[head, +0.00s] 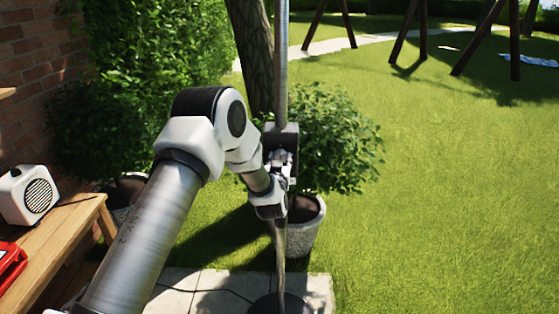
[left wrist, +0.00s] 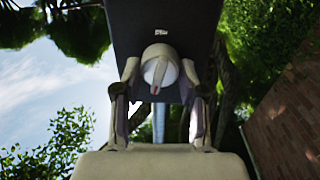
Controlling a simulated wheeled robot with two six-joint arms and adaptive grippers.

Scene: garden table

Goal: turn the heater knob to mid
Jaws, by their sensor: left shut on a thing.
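The patio heater's dark control box (head: 283,136) is fixed on a grey metal pole (head: 281,60); the box also fills the upper middle of the left wrist view (left wrist: 205,22). Its round pale heater knob (left wrist: 161,70) has a raised bar with a small reddish end, which points down and slightly left in that picture. My left gripper (head: 281,158) is at the box, and in the left wrist view its fingers (left wrist: 160,88) are shut on the knob, one on each side. The knob's scale is not legible. My right gripper is not in view.
A potted bush (head: 325,140) stands close behind the pole, with another plant (head: 125,130) to the left. A wooden bench (head: 70,235) with a white speaker (head: 28,195) and a red object (head: 10,262) is at left. The lawn at right is open.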

